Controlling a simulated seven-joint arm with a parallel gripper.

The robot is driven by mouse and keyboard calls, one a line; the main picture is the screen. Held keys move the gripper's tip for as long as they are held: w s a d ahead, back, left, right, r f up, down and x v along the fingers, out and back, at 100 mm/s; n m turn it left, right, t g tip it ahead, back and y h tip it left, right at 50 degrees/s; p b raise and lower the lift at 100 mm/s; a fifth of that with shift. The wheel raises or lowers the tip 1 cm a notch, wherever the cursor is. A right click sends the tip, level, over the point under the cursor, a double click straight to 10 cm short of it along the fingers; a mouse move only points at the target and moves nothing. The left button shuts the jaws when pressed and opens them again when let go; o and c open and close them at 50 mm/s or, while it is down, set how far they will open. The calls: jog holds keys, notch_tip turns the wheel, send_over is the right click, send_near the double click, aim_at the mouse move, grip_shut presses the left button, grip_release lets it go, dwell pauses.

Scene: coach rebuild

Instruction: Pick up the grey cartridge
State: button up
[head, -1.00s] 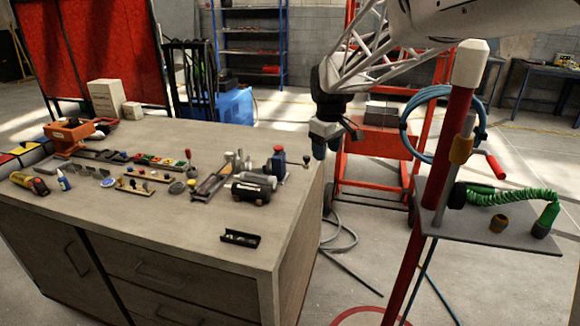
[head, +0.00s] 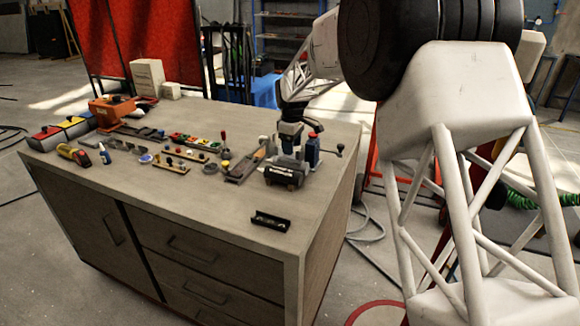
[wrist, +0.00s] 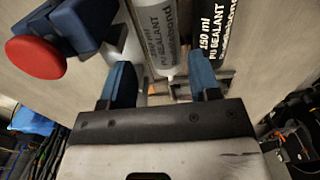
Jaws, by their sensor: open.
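The grey cartridge (wrist: 158,30), with dark "150 ml PU SEALANT" print, shows in the wrist view, its pale tip toward my gripper (wrist: 161,82). My gripper's blue fingers are open, one to each side of that tip in the picture. I see no grip on it, and the height gap is unclear. A black cartridge (wrist: 214,22) with white print lies to its right. In the head view my gripper (head: 291,138) is over the right part of the workbench, near a dark cylinder (head: 284,177). I cannot make out the grey cartridge there.
A blue fixture (head: 313,152) with a lever stands close to my gripper; a blue part with a red knob (wrist: 36,56) is close in the wrist view. Tools and parts fill the workbench (head: 190,212) to the left. A small black tray (head: 270,221) lies nearer; bare wood surrounds it.

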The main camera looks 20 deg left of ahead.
aim_at(290, 160)
jog(key=shift+a+f, duration=0.25)
jog(key=shift+a, duration=0.1)
jog(key=shift+f, duration=1.25)
jog(key=shift+f, duration=2.65)
jog(key=c, duration=0.7)
